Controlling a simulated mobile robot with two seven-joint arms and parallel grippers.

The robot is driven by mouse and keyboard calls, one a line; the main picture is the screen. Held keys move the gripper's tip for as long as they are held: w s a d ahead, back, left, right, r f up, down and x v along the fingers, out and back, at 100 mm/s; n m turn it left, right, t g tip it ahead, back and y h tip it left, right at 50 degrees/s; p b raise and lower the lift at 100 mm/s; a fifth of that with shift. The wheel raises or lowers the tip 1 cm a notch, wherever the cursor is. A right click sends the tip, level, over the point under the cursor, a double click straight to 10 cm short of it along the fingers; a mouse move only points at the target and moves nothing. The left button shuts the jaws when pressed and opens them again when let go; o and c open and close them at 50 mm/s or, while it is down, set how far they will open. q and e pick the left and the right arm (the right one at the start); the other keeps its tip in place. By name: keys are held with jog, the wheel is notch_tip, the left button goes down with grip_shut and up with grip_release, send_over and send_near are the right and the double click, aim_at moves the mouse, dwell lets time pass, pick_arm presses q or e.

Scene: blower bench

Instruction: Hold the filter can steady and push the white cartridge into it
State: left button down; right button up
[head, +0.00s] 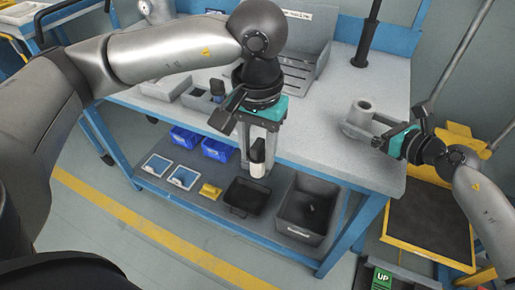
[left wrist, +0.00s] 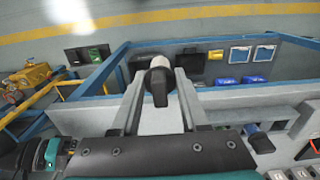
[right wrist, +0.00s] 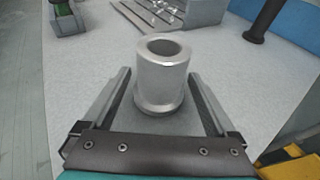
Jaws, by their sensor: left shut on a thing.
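The white cartridge (head: 257,170) has a black upper part and hangs upright from my left gripper (head: 259,148), in front of the bench edge. My left gripper is shut on its black part; in the left wrist view the cartridge (left wrist: 158,84) sits between the fingers. The filter can (head: 361,112) is a grey metal cylinder with an open top and wider foot. It stands upright on the right part of the bench. My right gripper (head: 368,128) is open around it. In the right wrist view the can (right wrist: 162,82) is between the fingers, with gaps on both sides.
The grey bench top (head: 325,130) is clear between the cartridge and the can. A black post (head: 366,35) stands behind the can, and a slotted grey tray (head: 300,70) lies at the back. Blue bins (head: 217,149) and a dark grey bin (head: 308,208) are on the lower shelf.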

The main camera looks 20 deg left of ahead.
jog(key=c, duration=0.9)
dwell(0.4)
